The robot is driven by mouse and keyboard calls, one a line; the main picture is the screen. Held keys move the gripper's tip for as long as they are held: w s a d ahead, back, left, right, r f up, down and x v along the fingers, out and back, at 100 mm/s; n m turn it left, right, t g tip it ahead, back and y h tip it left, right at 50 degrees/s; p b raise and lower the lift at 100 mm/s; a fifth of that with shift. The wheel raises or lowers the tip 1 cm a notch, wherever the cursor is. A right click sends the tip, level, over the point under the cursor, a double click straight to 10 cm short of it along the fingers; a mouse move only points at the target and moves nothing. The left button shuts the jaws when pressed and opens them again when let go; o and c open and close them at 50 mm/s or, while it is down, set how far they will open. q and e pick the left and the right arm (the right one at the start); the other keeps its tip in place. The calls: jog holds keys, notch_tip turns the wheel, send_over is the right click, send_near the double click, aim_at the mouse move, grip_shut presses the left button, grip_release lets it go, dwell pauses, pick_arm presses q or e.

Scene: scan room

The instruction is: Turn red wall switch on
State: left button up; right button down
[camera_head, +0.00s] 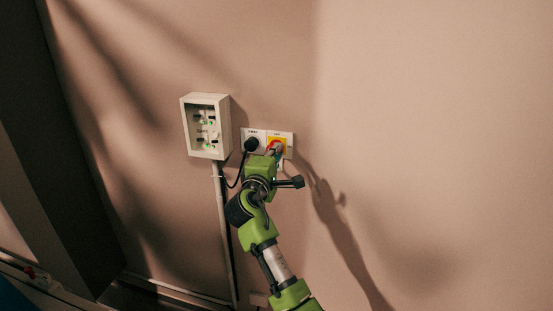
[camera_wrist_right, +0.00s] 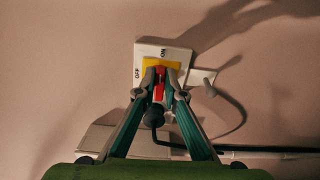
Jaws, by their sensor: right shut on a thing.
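The red wall switch (camera_head: 277,143) sits on a yellow square in a white plate on the wall. In the wrist view the red switch handle (camera_wrist_right: 159,84) runs roughly up and down the picture. The word ON shows at the top of the plate and OFF at its left. My right gripper (camera_head: 273,152) reaches the switch from below in the head view. In the wrist view the fingers of the right gripper (camera_wrist_right: 162,95) are closed on the red handle, one on each side. The fingers partly hide the handle, and I cannot tell which label it points to. My left gripper is not in view.
A black plug (camera_head: 251,145) with a cable sits in the socket just left of the switch. A white box (camera_head: 206,126) with small green lights is mounted further left, with a conduit (camera_head: 224,225) running down from it. The wall to the right is bare.

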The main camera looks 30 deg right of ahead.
jog(key=shift+f+m, duration=0.15)
jog(key=shift+m, duration=0.35)
jog(key=c, duration=2.1)
grip_release()
jog(key=shift+c, duration=0.2)
jog(key=shift+a, duration=0.15)
jog(key=v, duration=1.2)
